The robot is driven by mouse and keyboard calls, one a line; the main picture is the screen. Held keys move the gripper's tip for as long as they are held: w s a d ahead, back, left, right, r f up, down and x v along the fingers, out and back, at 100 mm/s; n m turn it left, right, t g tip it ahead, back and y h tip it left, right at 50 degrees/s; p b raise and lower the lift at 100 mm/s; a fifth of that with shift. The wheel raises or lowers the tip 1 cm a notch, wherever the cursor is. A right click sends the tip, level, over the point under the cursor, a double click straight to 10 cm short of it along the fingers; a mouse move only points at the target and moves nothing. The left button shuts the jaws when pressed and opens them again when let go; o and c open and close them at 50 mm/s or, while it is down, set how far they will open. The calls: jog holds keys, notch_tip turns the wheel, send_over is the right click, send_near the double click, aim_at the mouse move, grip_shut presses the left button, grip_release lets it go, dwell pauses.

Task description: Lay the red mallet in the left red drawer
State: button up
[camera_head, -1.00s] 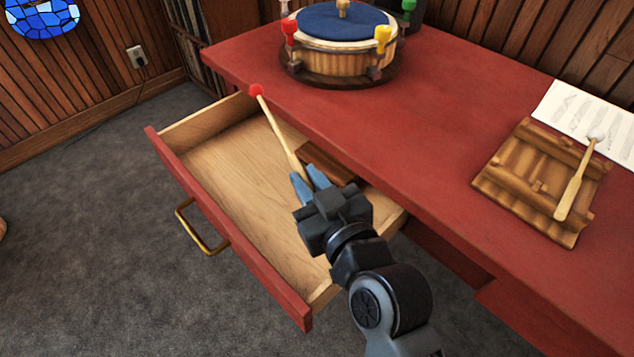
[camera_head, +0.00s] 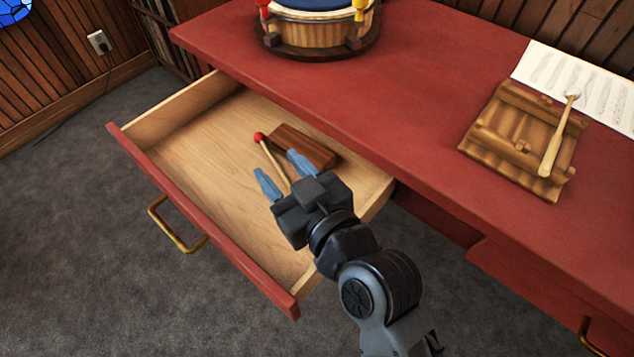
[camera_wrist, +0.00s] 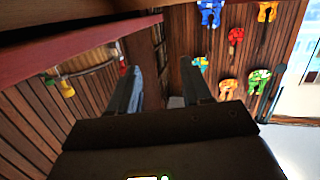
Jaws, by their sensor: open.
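The red mallet (camera_head: 259,138), with a red ball head and a pale wooden handle, lies in the open left red drawer (camera_head: 190,140), beside a brown wooden block. The lower end of its handle is hidden behind my gripper. My gripper (camera_head: 284,174) is open over the drawer, its blue-grey fingers spread on either side of the handle. In the wrist view my two fingers (camera_wrist: 165,88) also stand apart with nothing between them. The mallet does not show there.
The brown block (camera_head: 305,146) lies in the drawer near the desk edge. On the red desk (camera_head: 400,100) are a round drum-like stand (camera_head: 315,38), a wooden rack (camera_head: 520,140) with a white-headed mallet (camera_head: 560,135), and sheet music (camera_head: 590,85). The drawer's left part is clear.

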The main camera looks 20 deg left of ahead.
jog(key=s+d+r, duration=0.1)
jog(key=d, duration=0.6)
jog(key=shift+s+t, duration=0.3)
jog(key=shift+s, duration=0.1)
jog(key=shift+r, duration=0.1)
jog(key=s+d+f+m+t+h+p, duration=0.1)
jog(key=s+d+m+t+h+p, duration=0.2)
jog(key=d, duration=0.7)
jog(key=s+d+f+m+h+p, duration=0.1)
jog(key=s+d+m+h+p, duration=0.2)
jog(key=s+d, duration=0.5)
jog(key=s+d+r+m+h+p, duration=0.1)
jog(key=s+d+r+m+h, duration=0.1)
jog(key=s+d+r, duration=0.3)
jog(key=s+d+r+m+t+h+p, duration=0.1)
jog(key=s+d+r+h, duration=0.4)
jog(key=s, duration=0.5)
jog(key=shift+d+r+m+p, duration=0.15)
jog(key=shift+d+m+p, duration=0.5)
jog(key=shift+m, duration=0.35)
